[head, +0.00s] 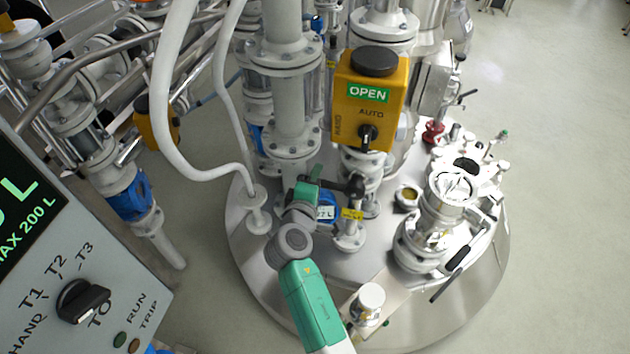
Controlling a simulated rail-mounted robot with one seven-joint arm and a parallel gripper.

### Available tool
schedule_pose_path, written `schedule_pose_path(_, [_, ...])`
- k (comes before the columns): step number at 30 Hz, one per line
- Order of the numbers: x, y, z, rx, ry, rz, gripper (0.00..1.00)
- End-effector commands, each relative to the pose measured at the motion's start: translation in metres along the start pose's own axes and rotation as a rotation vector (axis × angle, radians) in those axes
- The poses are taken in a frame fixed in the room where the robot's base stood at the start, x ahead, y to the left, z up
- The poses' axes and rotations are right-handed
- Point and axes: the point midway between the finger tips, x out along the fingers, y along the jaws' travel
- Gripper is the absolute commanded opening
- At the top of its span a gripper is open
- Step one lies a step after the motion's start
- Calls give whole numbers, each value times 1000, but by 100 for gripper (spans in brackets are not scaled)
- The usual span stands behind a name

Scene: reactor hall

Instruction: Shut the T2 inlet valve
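A yellow valve actuator box (370,92) with a dark round cap stands at upper middle in the head view. Its green window (368,93) reads OPEN, and a black selector knob (368,136) sits below it near the word AUTO. No T2 mark is readable on it, so I cannot confirm it is the T2 inlet valve. My green and grey arm reaches up from the bottom, with its end near a blue fitting (329,205) below the box. My gripper (345,186) looks small and dark there; its fingers are not clear, and I cannot tell whether it touches anything.
A control panel (120,285) at lower left has a black selector knob (84,300) marked T1, T2, T3. White pipes (172,90) and flanged columns crowd the left and middle. A flanged glass port (440,205) stands on the vessel lid at right. Open floor lies far right.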

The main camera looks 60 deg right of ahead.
Motion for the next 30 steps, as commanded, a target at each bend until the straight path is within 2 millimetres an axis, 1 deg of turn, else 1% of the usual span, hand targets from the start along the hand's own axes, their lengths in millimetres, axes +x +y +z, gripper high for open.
schedule_pose_path(9, [-2,-3,0,-4,-1,-6,40])
schedule_pose_path(11, [-9,-2,0,-5,0,-6,40])
schedule_pose_path(18, [-57,1,0,-5,2,-4,40])
schedule_pose_path(21, [-71,0,0,-3,1,-4,40])
schedule_pose_path(25, [-78,-2,0,-3,-1,-5,40])
schedule_pose_path(30, [-78,-2,0,-2,-1,-4,40])
